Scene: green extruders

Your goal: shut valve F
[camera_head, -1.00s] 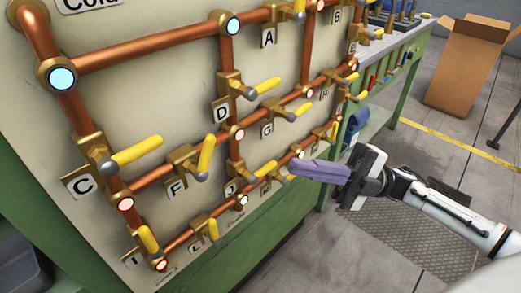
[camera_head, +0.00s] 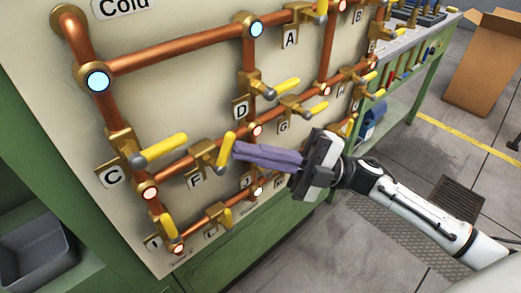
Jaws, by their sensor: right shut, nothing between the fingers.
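Valve F (camera_head: 206,152) is a brass valve with a yellow lever (camera_head: 226,148) on the copper pipe between valve C and valve G. Its label F (camera_head: 196,181) is at its lower left. The lever stands steeply up, across the run of its sloping pipe. My right gripper (camera_head: 238,150) has its purple fingers shut and empty. The fingertips are just right of the lever in the picture; I cannot tell whether they touch it. My left gripper is not in view.
Valve C (camera_head: 121,143), valve D (camera_head: 250,82) and valve G (camera_head: 288,102) surround it with their own yellow levers. Valve L (camera_head: 217,213) is below. A green bench (camera_head: 425,55) and a cardboard box (camera_head: 482,65) stand at the right.

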